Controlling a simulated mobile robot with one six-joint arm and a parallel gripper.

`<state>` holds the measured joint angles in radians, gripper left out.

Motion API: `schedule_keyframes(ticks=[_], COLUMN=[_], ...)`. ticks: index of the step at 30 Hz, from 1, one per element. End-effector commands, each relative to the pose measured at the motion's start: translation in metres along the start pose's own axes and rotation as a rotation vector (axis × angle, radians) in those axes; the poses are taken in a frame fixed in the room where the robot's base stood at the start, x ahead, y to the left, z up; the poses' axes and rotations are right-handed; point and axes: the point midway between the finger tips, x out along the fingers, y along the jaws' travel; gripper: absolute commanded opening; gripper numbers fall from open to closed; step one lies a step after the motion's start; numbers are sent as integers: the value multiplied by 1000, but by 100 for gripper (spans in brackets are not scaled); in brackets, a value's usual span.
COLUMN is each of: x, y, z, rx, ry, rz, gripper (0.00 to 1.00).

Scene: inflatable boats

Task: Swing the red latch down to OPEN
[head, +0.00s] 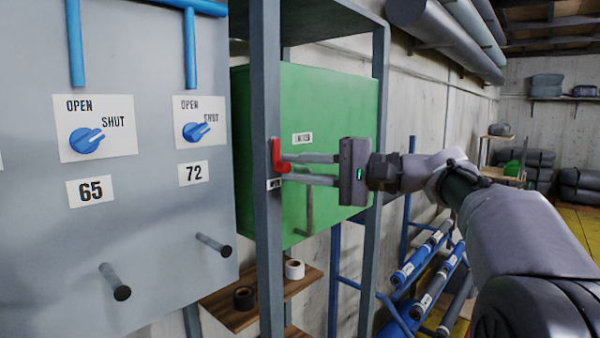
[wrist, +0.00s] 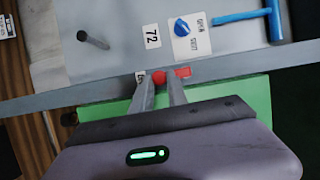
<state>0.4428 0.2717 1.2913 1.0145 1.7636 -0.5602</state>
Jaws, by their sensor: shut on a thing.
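The red latch (head: 277,157) is on the grey upright post in front of the green box, in the head view. It stands roughly upright, with a red knob at its lower end. My gripper (head: 284,171) reaches in from the right, with its two fingers shut on the knob. In the wrist view the red latch (wrist: 172,75) shows between and just beyond my fingertips (wrist: 160,82). A small label (head: 274,184) sits below the latch; its text is too small to read and partly hidden in the wrist view.
The green box (head: 335,110) hangs behind the post (head: 268,240). A grey panel (head: 150,250) with blue knobs (head: 87,140) and protruding pegs stands at left. A wooden shelf (head: 240,318) with tape rolls is below. Blue racks with rolls stand at lower right.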

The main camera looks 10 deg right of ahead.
Motion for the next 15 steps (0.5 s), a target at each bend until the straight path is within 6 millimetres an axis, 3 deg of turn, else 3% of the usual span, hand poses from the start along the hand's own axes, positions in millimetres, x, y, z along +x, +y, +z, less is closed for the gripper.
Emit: schedule_keyframes(ticks=[15], x=[1], y=[1], z=[2], rx=[39], ry=[1], rz=[-15], gripper=[0])
